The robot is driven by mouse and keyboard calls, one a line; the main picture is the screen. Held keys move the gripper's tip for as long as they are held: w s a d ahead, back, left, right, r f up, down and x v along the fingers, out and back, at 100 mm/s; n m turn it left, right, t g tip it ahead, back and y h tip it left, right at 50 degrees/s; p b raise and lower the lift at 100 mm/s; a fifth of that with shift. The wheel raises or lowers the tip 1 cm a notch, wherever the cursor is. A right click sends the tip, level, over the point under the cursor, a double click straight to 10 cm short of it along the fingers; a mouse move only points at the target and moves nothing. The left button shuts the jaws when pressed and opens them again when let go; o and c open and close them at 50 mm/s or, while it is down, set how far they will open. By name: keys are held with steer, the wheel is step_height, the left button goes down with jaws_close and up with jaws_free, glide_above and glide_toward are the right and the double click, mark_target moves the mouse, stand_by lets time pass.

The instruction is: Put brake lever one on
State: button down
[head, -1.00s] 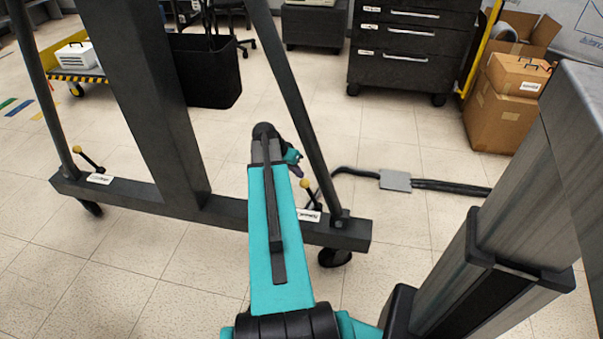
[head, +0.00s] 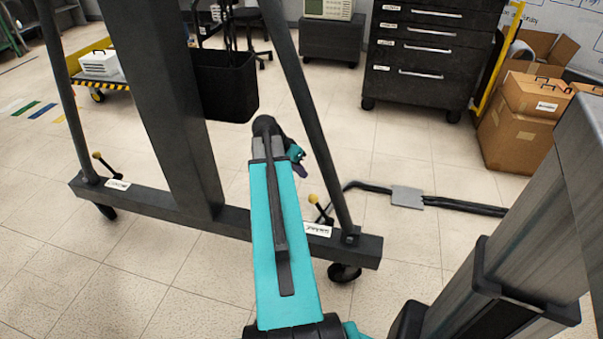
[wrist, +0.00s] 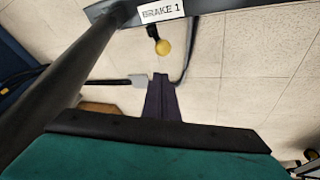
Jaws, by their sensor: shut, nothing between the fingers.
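The brake lever one (wrist: 155,33) has a black stem and a yellow ball knob. In the wrist view it stands at a beam beside a white label reading BRAKE 1 (wrist: 162,13). In the head view its yellow knob (head: 313,199) shows by the right end of the dark gantry's base beam (head: 240,222). My gripper (wrist: 161,80) is shut and empty, its dark fingers pointing toward the lever, with a visible gap below the knob in the wrist view. In the head view my gripper (head: 301,170) is partly hidden behind my wrist, just above the knob.
A second yellow-knobbed lever (head: 104,164) stands at the beam's left end. The gantry's slanted right leg (head: 318,130) rises close to my gripper. A black cable with a grey plate (head: 407,197) lies on the floor. Cardboard boxes (head: 520,140) and a drawer cabinet (head: 425,60) stand behind.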

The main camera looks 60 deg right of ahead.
steer(key=shift+f, duration=0.1)
steer(key=w+a+f+n+y, duration=0.1)
steer(key=w+a+f+n, duration=0.25)
steer(key=a+f, duration=0.5)
steer(key=w+a+f+n+y, duration=0.1)
steer(key=w+a+f+n, duration=0.4)
steer(key=a, duration=0.7)
steer(key=w+a+f+n+y, duration=0.1)
steer(key=w+a+f+n, duration=0.15)
steer(key=a+f, duration=0.7)
steer(key=s+a+f+n, duration=0.3)
steer(key=s+a+f, duration=0.1)
steer(key=a, duration=0.5)
steer(key=s+a+f+n+g+y, duration=0.1)
steer(key=s+a+f+n, duration=0.2)
steer(key=a, duration=0.6)
steer(key=s+a+f+n, duration=0.2)
steer(key=s+a+f, duration=0.4)
steer(key=a, duration=0.4)
steer(key=shift+s+n+g, duration=0.2)
steer(key=shift+n+g, duration=0.1)
steer(key=shift+n, duration=0.1)
